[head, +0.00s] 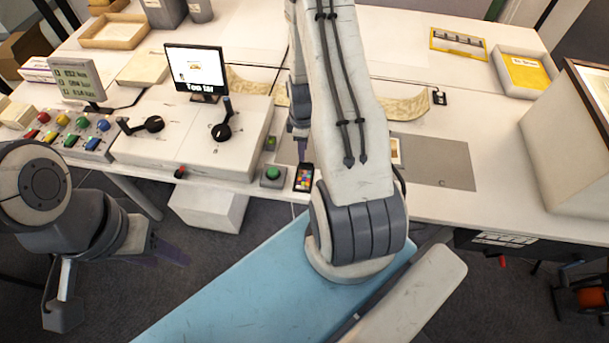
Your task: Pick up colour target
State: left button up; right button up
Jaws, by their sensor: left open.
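The colour target (304,178), a small dark card with several coloured squares, lies near the front edge of the white desk, just right of a green button. My right arm crosses the middle of the view. Its gripper (301,145) shows only in part, as bluish fingers left of the forearm, beyond the colour target in the picture. The forearm hides the rest, so its opening and any contact are unclear. My left gripper (168,250) is open at lower left, in front of the desk and well away from the colour target; its fingers are partly hidden.
The green button box (273,177) sits close beside the target. A control console (190,140) with levers and a small screen (195,70) stand to the left. A grey mat (440,162) lies right of my forearm. A large box (560,150) stands far right.

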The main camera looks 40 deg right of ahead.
aim_at(304, 177)
jog(key=f, duration=0.3)
jog(key=f+p, duration=0.1)
jog(key=f, duration=0.1)
jog(key=shift+a, duration=0.25)
grip_shut()
